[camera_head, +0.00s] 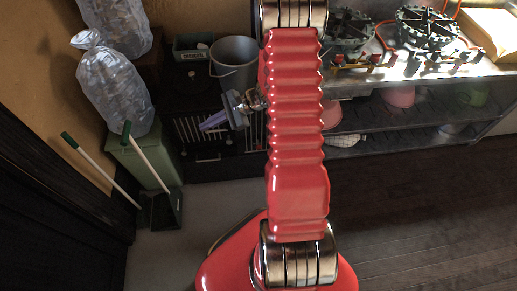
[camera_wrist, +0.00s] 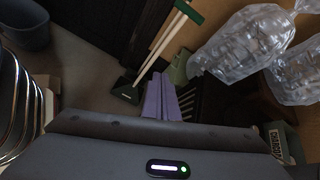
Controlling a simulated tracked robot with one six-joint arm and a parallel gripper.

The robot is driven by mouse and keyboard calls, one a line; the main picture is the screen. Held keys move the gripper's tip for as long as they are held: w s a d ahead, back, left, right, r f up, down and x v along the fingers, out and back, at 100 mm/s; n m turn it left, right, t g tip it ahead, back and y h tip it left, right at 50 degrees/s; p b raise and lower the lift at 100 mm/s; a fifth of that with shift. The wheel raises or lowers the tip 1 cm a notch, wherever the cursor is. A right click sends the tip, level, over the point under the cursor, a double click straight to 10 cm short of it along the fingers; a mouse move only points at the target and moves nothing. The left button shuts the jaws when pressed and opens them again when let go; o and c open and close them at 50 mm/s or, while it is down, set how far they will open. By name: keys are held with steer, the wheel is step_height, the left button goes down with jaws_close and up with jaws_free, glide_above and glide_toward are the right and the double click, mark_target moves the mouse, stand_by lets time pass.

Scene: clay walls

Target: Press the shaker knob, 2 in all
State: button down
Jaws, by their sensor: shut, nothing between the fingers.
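My gripper (camera_head: 212,121) has purple fingers and hangs left of my red arm, in front of a dark box-like unit (camera_head: 182,99) with light vertical bars. In the wrist view, my gripper (camera_wrist: 160,98) points away from the camera, with its fingers together and empty. The barred part (camera_wrist: 192,103) shows just right of the fingers there. I cannot make out the shaker knob in either view; it may be too small, dark or hidden. Whether the fingertips touch the unit cannot be told.
Clear bags (camera_head: 116,85) sit above a green bin (camera_head: 146,158) at left, beside a long-handled dustpan (camera_head: 165,209). A metal shelf (camera_head: 420,136) with burners stands right. Dark floor lies open at lower right.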

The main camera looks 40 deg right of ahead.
steer(key=s+d+f+m+t+h, duration=0.1)
steer(key=d+f+m+t+h, duration=0.1)
steer(key=d+f+m, duration=0.55)
steer(key=s+d+f+m+t+h, duration=0.15)
steer(key=d+f, duration=0.25)
steer(key=f, duration=0.7)
steer(key=s+d+f+m+h, duration=0.1)
steer(key=s+f+m, duration=0.2)
steer(key=f, duration=0.3)
steer(key=s+d+f+m+t+h, duration=0.1)
steer(key=s+d+f+m+h, duration=0.1)
steer(key=f, duration=0.4)
steer(key=s+d+f+m+t+h, duration=0.1)
steer(key=s+d+f+m+h, duration=0.1)
steer(key=s+f+m, duration=0.2)
step_height(320, 180, down, 2)
steer(key=shift+s+f, duration=0.2)
steer(key=shift+s, duration=0.1)
steer(key=shift+w+d, duration=0.15)
steer(key=w+d, duration=0.4)
steer(key=w, duration=0.3)
steer(key=shift+d, duration=0.4)
